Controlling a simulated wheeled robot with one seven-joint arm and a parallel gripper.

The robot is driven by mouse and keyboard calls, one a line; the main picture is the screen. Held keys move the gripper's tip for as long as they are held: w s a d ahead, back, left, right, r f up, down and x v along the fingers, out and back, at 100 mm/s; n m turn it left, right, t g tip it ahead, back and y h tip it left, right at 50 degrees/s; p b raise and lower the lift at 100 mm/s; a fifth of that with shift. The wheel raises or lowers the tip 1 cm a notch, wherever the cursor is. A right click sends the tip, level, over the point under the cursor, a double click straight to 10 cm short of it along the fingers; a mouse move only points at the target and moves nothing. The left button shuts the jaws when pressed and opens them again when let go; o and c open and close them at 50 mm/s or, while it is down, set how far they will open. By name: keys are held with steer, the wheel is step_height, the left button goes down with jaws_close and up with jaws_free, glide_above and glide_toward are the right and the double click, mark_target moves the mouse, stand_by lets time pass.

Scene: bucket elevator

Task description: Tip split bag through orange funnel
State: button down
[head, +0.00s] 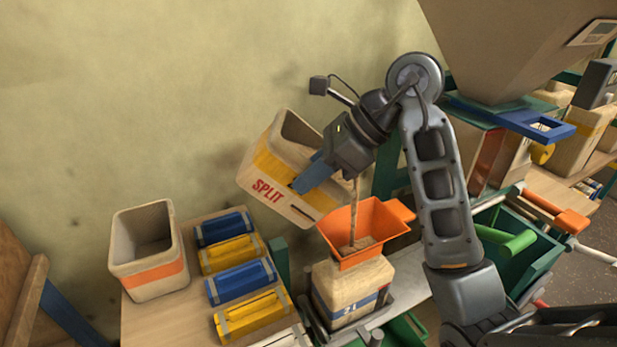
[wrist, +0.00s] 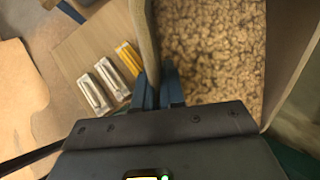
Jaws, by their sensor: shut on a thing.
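The split bag (head: 277,168) is a box-shaped tan bag with a yellow band and the red word SPLIT. It is tilted in the air, left of and above the orange funnel (head: 355,225). My gripper (head: 312,172) is shut on its wall. In the wrist view my blue fingers (wrist: 158,95) pinch the bag's rim, and brown granular contents (wrist: 210,60) fill the inside. A thin brown stream (head: 355,205) falls into the funnel, where some grain lies. The funnel sits on a cream bag (head: 350,290) with a dark blue stripe; the bag's mouth is hidden.
An open bin with an orange band (head: 148,255) stands at the left on a wooden table. Beside it lie several blue and yellow clips (head: 240,280). A large hopper (head: 510,45) hangs at upper right, with a green crate (head: 515,255) below.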

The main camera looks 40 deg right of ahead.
steer(key=shift+s+d+t+y+b, duration=0.2)
steer(key=shift+t+y+b, duration=0.3)
steer(key=shift+b, duration=0.6)
steer(key=shift+s+d+f+t+y+b, duration=0.4)
steer(key=shift+t+y+b, duration=0.3)
steer(key=shift+b, duration=0.15)
steer(key=shift+s+d+f+t+y+b, duration=0.35)
steer(key=shift+t+y+b, duration=0.35)
steer(key=shift+b, duration=0.15)
steer(key=shift+s+d+r+t+y+b, duration=0.45)
steer(key=shift+t+y+b, duration=0.3)
steer(key=shift+b, duration=0.65)
steer(key=shift+s+d+r+t+y+b, duration=0.2)
steer(key=shift+s+d+t+y+b, duration=0.45)
steer(key=shift+b, duration=0.75)
steer(key=shift+s+d+r+t+y+b, duration=0.1)
steer(key=shift+s+d+t+y+b, duration=0.35)
steer(key=shift+b, duration=0.85)
steer(key=shift+s+d+t+y+b, duration=0.25)
steer(key=shift+t+y+b, duration=0.4)
steer(key=shift+b, duration=0.6)
